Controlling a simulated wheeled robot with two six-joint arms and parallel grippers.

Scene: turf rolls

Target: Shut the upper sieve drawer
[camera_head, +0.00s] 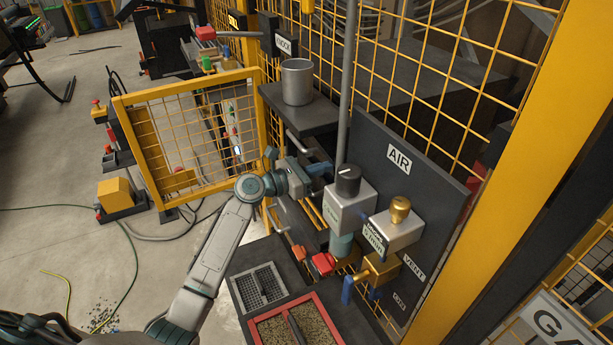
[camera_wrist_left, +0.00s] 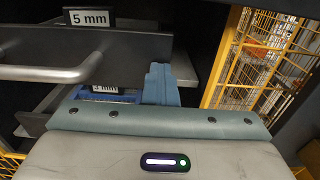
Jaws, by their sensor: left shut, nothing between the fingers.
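The upper sieve drawer shows in the left wrist view as a dark front (camera_wrist_left: 135,47) with a "5 mm" label (camera_wrist_left: 88,18) and a grey bar handle (camera_wrist_left: 50,73). Its handle also shows in the head view (camera_head: 298,143), below the shelf with the cup. How far the drawer stands out is hard to tell. A lower drawer with a partly hidden "3 mm" label (camera_wrist_left: 104,88) lies beneath it. My left gripper (camera_head: 318,171) is shut and empty beside the drawers. Its blue fingers (camera_wrist_left: 160,84) are just below the upper front's right end; I cannot tell whether they touch. My right gripper is out of view.
A metal cup (camera_head: 297,82) stands on the dark shelf above the drawers. An air panel (camera_head: 425,175) with a black knob (camera_head: 348,180) and a brass knob (camera_head: 400,207) is close to the right. A yellow mesh gate (camera_head: 190,135) stands left. A red-rimmed tray (camera_head: 257,325) lies below.

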